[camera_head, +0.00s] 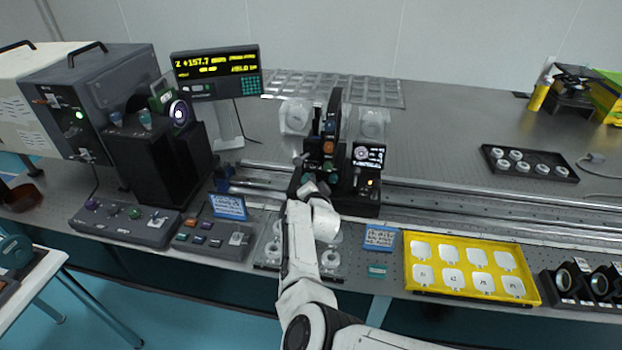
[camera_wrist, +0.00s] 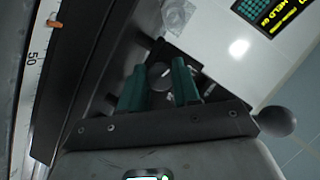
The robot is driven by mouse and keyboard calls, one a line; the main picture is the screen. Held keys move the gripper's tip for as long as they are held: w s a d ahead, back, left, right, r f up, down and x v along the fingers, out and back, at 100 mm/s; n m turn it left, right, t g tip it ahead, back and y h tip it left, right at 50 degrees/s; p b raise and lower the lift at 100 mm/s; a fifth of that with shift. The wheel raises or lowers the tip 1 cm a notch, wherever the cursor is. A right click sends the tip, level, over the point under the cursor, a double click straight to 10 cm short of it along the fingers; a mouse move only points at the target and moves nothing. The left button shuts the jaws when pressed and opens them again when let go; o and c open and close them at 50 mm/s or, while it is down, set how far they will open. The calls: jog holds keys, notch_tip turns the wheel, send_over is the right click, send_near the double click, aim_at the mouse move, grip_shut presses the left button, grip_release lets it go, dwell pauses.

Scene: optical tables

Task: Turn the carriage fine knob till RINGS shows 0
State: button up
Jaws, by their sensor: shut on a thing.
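My white arm reaches up to the carriage (camera_head: 352,203) on the rail, with my gripper (camera_head: 305,186) low at its left side. In the wrist view, the two green fingers of my gripper (camera_wrist: 160,88) are shut on a dark round knob (camera_wrist: 160,74), taken to be the carriage fine knob. The fingers hide part of it, and the arm hides it in the head view. The readout (camera_head: 216,72) at the back shows Z +157.7 and smaller yellow text; I cannot read a RINGS value. A small screen (camera_head: 368,155) on the carriage shows a bright round pattern.
The long rail (camera_head: 450,203) runs left and right across the table. A yellow tray (camera_head: 408,262) of white pieces lies at front right, beside a blue label (camera_head: 379,237). A control box (camera_head: 125,222) stands at front left. A dark ball (camera_wrist: 277,121) sits near the wrist.

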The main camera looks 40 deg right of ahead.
jog(key=shift+s+d+f+n+g+h+b, duration=0.1)
jog(key=shift+n+g+h+b, duration=1.05)
jog(key=shift+n+b, duration=1.1)
jog(key=shift+w+n+g+h+b, duration=0.1)
jog(key=shift+n+g+h+b, duration=1.05)
jog(key=shift+n+b, duration=1.1)
jog(key=shift+s+d+f+n+g+h+b, duration=0.1)
jog(key=shift+n+g+h+b, duration=0.7)
jog(key=shift+n+g+b, duration=1.35)
jog(key=shift+r+n+t+p, duration=0.1)
jog(key=shift+n+t+p, duration=0.3)
jog(key=shift+n+t, duration=0.25)
jog(key=o, duration=0.9)
jog(key=shift+d+r, duration=0.1)
jog(key=shift+o, duration=0.8)
jog(key=v, duration=1.1)
